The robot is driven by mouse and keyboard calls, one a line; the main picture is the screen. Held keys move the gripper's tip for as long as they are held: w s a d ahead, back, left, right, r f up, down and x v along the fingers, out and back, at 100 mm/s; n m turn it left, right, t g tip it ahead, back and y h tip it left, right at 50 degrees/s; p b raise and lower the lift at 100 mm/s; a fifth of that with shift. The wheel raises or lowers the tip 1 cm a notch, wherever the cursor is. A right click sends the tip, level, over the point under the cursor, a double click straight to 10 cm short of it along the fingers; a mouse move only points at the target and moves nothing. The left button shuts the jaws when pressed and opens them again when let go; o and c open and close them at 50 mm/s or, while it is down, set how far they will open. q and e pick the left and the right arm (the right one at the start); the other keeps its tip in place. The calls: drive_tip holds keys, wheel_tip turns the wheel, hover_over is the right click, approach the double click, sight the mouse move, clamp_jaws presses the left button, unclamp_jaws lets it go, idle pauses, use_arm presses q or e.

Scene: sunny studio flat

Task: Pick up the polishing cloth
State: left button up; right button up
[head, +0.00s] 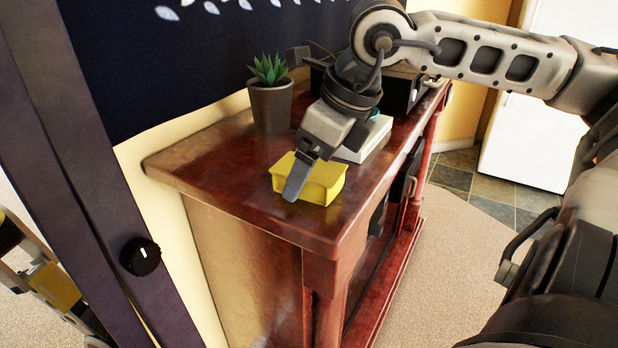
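The yellow polishing cloth (322,183) lies as a thick, folded, block-like shape on the dark red wooden cabinet top (225,165), near its front left part. My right gripper (297,180) reaches down over it from the upper right. One dark finger shows in front of the cloth's left part, pointing down. The other finger is hidden, so I cannot tell whether the gripper is open or shut, or whether it touches the cloth. My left gripper is not in view; only parts of my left arm show at the lower left.
A potted succulent (270,105) stands behind the cloth, to the left. A white box-like thing (364,140) with a teal item on it sits just behind and right of the cloth. A black case (402,88) stands farther back. The cabinet top's left end is bare.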

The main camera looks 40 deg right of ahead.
drive_tip(key=c, duration=1.1)
drive_tip(key=shift+o, duration=0.2)
drive_tip(key=shift+r+p, duration=0.2)
drive_tip(key=shift+p, duration=0.1)
wheel_tip(320, 180, up, 10)
drive_tip(key=p, duration=0.1)
